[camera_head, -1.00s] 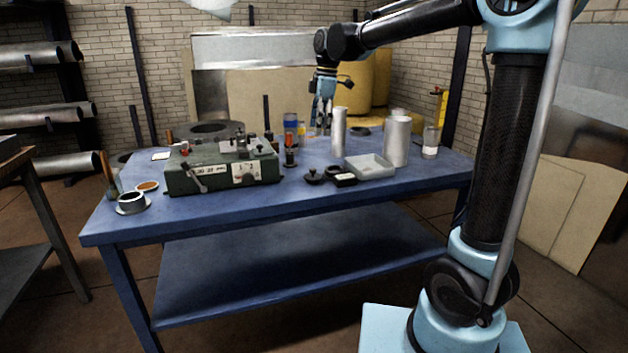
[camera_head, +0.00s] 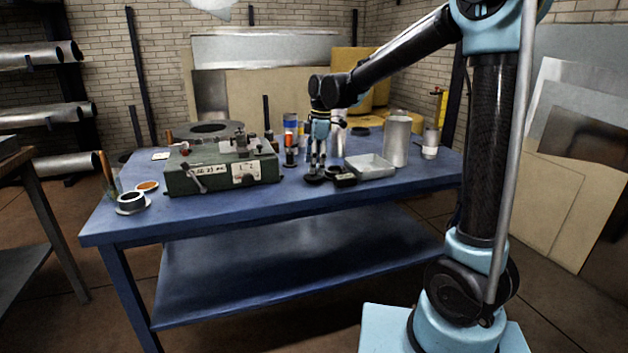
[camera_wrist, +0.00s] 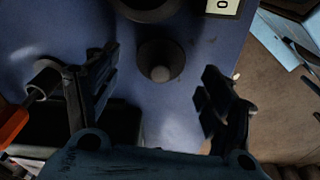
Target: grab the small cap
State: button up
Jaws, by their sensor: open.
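The small cap is a dark round piece with a flared base and a knob on top. It sits on the blue table, seen from above near the middle of the wrist view (camera_wrist: 160,62). In the head view the cap (camera_head: 313,179) is low on the table, partly covered by my fingers. My gripper (camera_head: 317,171) points down just over it. In the wrist view my gripper (camera_wrist: 158,86) is open, one finger on either side of the cap's position, with nothing held. Whether the fingertips are level with the cap is unclear.
A black piece with a white label (camera_head: 345,181) and a pale tray (camera_head: 370,166) stand right of the cap. A metal cylinder (camera_head: 396,140) is behind the tray. A green machine (camera_head: 220,172) is on the left. The table's front edge is clear.

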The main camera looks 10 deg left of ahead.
jog(key=shift+a+f, duration=0.2)
jog(key=shift+f, duration=1.25)
jog(key=c, duration=1.1)
jog(key=shift+r, duration=0.1)
